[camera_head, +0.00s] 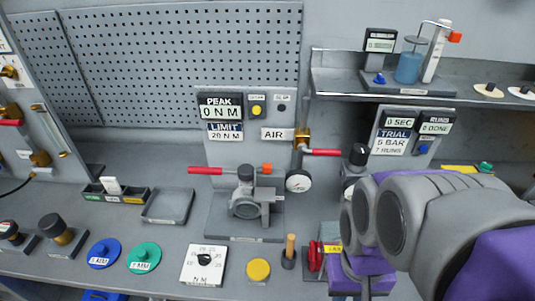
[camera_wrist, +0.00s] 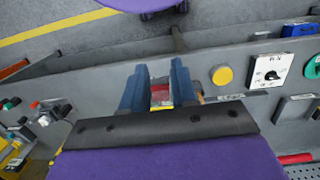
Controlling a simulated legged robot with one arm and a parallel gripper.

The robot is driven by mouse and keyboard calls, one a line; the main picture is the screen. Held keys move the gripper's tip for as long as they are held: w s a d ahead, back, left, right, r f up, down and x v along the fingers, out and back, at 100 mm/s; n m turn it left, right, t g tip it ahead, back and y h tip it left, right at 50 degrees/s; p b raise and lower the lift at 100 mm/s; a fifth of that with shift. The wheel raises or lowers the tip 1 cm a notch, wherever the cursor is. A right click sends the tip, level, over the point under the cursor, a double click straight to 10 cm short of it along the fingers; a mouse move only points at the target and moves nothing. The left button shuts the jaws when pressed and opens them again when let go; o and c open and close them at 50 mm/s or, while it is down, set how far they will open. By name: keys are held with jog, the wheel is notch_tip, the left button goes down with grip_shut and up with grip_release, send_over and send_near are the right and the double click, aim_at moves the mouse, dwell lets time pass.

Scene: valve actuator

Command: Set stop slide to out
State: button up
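A red block with a yellow label (camera_head: 316,256) sits at the front of the bench, right of the wooden-handled peg; it may be the stop slide, but its label is too small to read. My gripper (camera_head: 360,284) is just right of it and hides part of it in the head view. In the wrist view my gripper (camera_wrist: 157,82) has its two blue-grey fingers apart. Red and yellow parts of the block (camera_wrist: 160,96) show between them. I cannot tell whether the fingers touch it.
The valve (camera_head: 245,200) with a red lever stands behind. A wooden-handled peg (camera_head: 289,250), a yellow button (camera_head: 258,269) and a dial plate (camera_head: 204,264) lie to the left. A pressure gauge (camera_head: 298,181) is behind the block. The front edge is close.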

jog(key=shift+o, duration=1.1)
jog(key=w+a+r+t, duration=0.1)
jog(key=w+r, duration=0.1)
jog(key=w, duration=0.7)
jog(key=shift+w+r, duration=0.2)
jog(key=shift+r, duration=0.1)
notch_tip(320, 180, up, 6)
jog(key=t+b, duration=0.3)
jog(key=t, duration=0.1)
send_over(267, 166)
jog(key=s, duration=0.7)
jog(key=b+x, duration=0.1)
jog(key=x, duration=0.4)
jog(key=b+x, duration=0.1)
jog(key=x, duration=0.5)
jog(key=w+x, duration=0.1)
jog(key=x, duration=0.5)
jog(key=shift+w+a+r+b, duration=0.1)
jog(key=shift+a+r+b, duration=0.15)
jog(key=shift+b, duration=0.15)
jog(key=shift+c, duration=0.4)
jog(key=shift+t, duration=0.3)
grip_shut()
